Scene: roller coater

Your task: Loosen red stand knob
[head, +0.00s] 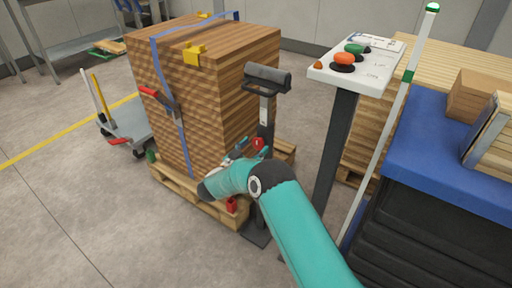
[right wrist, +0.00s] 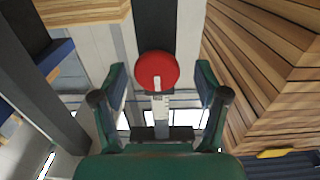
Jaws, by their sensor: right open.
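The red stand knob (right wrist: 157,70) is a round disc on a dark post in the right wrist view. A small red part of it (head: 257,142) shows in the head view, low on the black stand (head: 265,115) with the padded top. My right gripper (right wrist: 161,82) is open, with one finger on each side of the knob in the picture and visible gaps between. In the head view the same gripper (head: 246,150) is at the stand, partly hidden by my teal arm. I cannot tell how far the fingertips are from the knob. My left gripper is out of view.
A strapped stack of wooden boards (head: 225,85) on a pallet (head: 190,199) stands close left of the gripper. A control panel (head: 375,62) on a dark post is to the right. A blue-topped dark stack (head: 430,150) is farther right. Open floor lies at the front left.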

